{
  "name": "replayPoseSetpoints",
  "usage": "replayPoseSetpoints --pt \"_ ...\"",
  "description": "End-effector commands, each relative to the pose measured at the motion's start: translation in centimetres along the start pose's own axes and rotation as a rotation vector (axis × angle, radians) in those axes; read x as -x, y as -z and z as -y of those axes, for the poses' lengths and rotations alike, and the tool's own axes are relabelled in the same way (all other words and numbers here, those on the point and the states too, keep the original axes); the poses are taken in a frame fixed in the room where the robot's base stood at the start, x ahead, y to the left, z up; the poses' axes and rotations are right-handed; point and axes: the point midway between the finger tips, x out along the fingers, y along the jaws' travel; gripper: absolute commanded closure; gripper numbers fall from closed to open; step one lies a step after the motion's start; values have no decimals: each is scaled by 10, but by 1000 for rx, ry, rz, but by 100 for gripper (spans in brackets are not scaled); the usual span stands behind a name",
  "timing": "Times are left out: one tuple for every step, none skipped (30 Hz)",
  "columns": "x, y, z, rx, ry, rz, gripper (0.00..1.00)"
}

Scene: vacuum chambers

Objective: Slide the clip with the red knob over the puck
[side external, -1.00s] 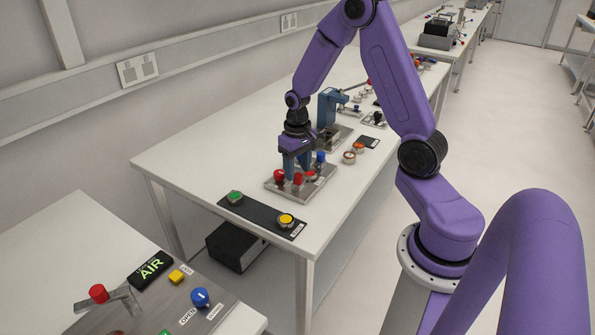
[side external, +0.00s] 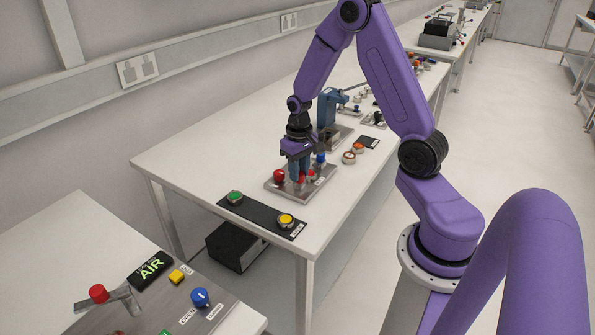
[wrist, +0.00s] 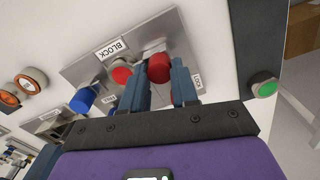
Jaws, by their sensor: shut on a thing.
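My gripper (side external: 298,174) is low over a metal plate (side external: 325,181) on the white table, its blue fingers pointing down. In the wrist view the two fingertips (wrist: 160,76) close around a dark red knob (wrist: 159,66). A second, brighter red knob (wrist: 121,75) is just left of the fingers there. In the side view a red knob (side external: 279,175) shows at the plate's left, beside the fingers. The clip's body is mostly hidden by the fingers, and I cannot make out the puck.
A black panel with green (side external: 235,197) and yellow (side external: 286,220) buttons lies in front. A blue device (side external: 328,107) stands behind.

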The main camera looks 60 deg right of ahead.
Motion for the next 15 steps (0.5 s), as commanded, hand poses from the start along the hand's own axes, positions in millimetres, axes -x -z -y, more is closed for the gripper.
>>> replayPoseSetpoints --pt "0 2 -6 -4 0 0 100" --pt "0 3 -9 -5 0 0 100" --pt "0 4 -13 -4 0 0 100" --pt "0 4 -15 -4 0 0 100" --pt "0 4 -17 -4 0 0 100" --pt "0 5 -18 -3 0 0 100" --pt "0 5 -18 -3 0 0 100" --pt "0 5 -19 -2 0 0 100" --pt "0 5 -19 -3 -1 -1 100" --pt "0 5 -19 -3 -1 -1 100" --pt "0 5 -20 -3 -1 -1 100" --pt "0 5 -20 -3 -1 -2 100" --pt "0 5 -20 -4 -1 -2 100" --pt "0 5 -20 -4 -2 -2 62" --pt "0 5 -20 -4 -1 -3 49"
